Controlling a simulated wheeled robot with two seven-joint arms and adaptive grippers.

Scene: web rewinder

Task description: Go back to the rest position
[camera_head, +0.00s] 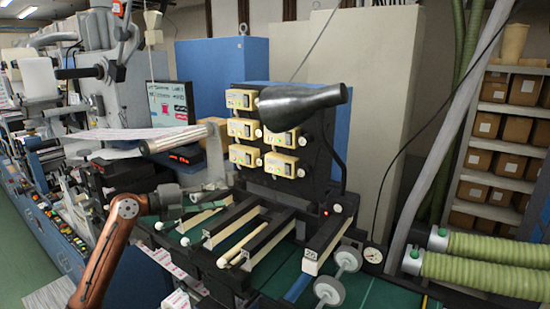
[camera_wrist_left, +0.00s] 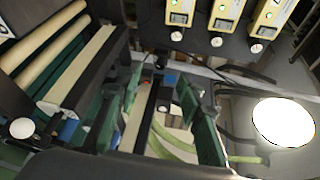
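My left arm, reddish brown, comes in from the lower left of the head view. My left gripper (camera_head: 180,205) is at the left side of the web rewinder's rails (camera_head: 245,235), below a metal roller (camera_head: 178,139). In the left wrist view, the two dark fingers of the left gripper (camera_wrist_left: 162,112) stand apart, with a clear gap and nothing held between them. The rails and rods (camera_wrist_left: 75,75) are at the left of that view. My right gripper is in neither view.
A black panel (camera_head: 310,165) with several yellow modules (camera_head: 241,99) rises behind the rails, with a black cone-shaped part (camera_head: 300,104) in front. Green ribbed hoses (camera_head: 490,275) lie at the lower right. A shelf of boxes (camera_head: 500,145) stands at the right.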

